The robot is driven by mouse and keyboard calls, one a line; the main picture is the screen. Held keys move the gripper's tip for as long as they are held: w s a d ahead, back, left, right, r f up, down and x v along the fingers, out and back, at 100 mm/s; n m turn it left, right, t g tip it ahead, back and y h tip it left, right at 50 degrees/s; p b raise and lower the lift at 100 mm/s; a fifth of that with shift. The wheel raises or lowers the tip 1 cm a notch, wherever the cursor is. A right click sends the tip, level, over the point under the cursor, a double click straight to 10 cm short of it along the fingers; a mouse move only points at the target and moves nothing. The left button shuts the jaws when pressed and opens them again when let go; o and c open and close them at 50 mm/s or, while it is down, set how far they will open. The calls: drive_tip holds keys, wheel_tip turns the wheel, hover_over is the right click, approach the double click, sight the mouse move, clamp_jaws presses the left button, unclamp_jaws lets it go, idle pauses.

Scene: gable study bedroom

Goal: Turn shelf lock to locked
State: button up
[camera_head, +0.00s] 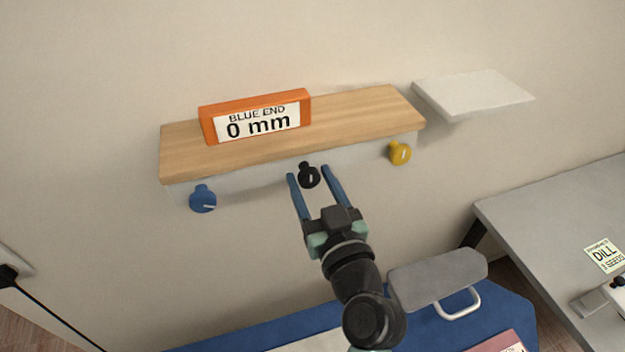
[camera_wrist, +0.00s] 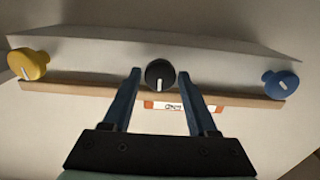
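A wooden shelf (camera_head: 350,125) with a pale front rail is fixed to the wall. Under its front sit a blue knob (camera_head: 203,199) at left, a black knob (camera_head: 308,176) in the middle and a yellow knob (camera_head: 400,153) at right. Each bears a white mark. The wrist view shows the black knob (camera_wrist: 160,74) with its mark pointing down in the picture. My gripper (camera_head: 308,170) is open, its two blue fingers on either side of the black knob. I cannot tell whether they touch it. No locked or unlocked label is readable.
An orange sign (camera_head: 255,116) reading "BLUE END 0 mm" stands on the shelf. A small white shelf (camera_head: 473,92) is at right. Below are a blue surface (camera_head: 230,338), a grey padded object (camera_head: 438,275) and a grey desk (camera_head: 560,225).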

clamp_jaws()
drive_tip(key=m, duration=0.4)
drive_tip(key=shift+m+b, duration=0.35)
drive_tip(key=shift+m, duration=0.05)
drive_tip(key=m, duration=0.4)
drive_tip(key=shift+d+m, duration=0.1)
drive_tip(key=shift+m, duration=0.2)
drive_tip(key=m+p, duration=0.1)
drive_tip(key=m, duration=0.3)
drive_tip(key=shift+f+m+p, duration=0.1)
drive_tip(key=shift+m+p, duration=0.2)
drive_tip(key=shift+p, duration=0.05)
drive_tip(key=shift+d+f+m+p, duration=0.1)
drive_tip(key=shift+m+p, duration=0.6)
drive_tip(key=shift+m, duration=1.3)
